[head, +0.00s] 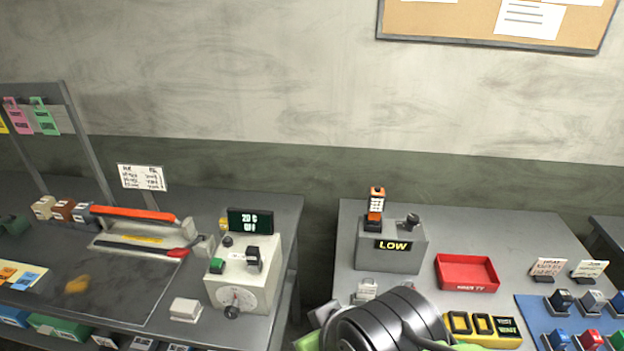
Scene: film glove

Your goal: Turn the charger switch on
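A grey box (390,251), which looks like the charger, stands on the right bench. Its black front display reads LOW in yellow. A black knob or toggle (411,221) sits on its top right; I cannot tell its setting. An orange and black device (376,205) with a white face stands upright on its top left. My dark, rounded arm links with green parts show at the bottom centre, in front of and below the box. My gripper's fingertips do not show.
A red tray (467,272) is right of the grey box. A yellow-black block (485,328) and a blue mat (535,317) with several coloured pieces lie nearer. Left across a gap, a pale control box (262,289) and a red-handled sealer (135,214) stand on another bench (283,205).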

